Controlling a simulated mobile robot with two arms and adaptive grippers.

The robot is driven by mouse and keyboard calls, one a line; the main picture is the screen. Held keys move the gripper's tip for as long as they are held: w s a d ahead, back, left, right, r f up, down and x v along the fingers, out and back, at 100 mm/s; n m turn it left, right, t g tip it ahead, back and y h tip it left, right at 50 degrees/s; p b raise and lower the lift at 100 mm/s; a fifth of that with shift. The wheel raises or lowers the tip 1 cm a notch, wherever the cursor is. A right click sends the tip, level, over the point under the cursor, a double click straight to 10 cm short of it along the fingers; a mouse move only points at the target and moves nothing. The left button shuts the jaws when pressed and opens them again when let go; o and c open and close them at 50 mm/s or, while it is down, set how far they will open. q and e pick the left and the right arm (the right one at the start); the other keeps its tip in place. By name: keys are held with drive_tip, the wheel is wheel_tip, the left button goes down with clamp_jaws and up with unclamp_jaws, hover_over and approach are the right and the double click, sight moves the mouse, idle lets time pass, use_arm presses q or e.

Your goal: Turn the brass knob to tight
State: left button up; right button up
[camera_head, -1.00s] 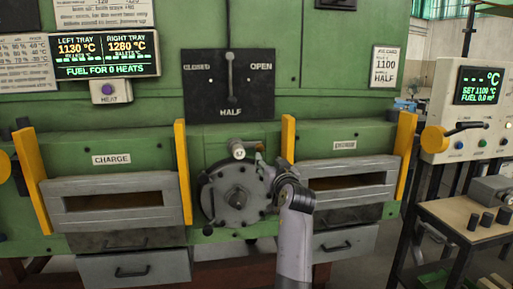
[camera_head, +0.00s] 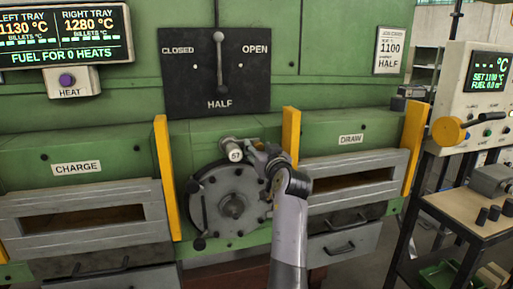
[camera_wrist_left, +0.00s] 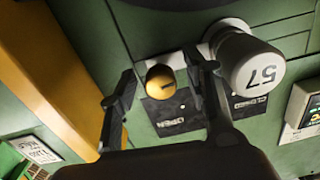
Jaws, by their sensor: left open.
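My right gripper is out of view.
A white cylinder marked 57 (camera_head: 235,152) sits close left of the gripper. The round grey cover (camera_head: 232,206) is below. Yellow posts (camera_head: 290,138) flank the charge and draw openings. A bench with dark cylinders (camera_head: 495,213) stands at the right.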

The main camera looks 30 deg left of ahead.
use_arm(q)
drive_tip(key=shift+d, duration=0.1)
drive_tip(key=shift+c, duration=0.8)
clamp_jaws()
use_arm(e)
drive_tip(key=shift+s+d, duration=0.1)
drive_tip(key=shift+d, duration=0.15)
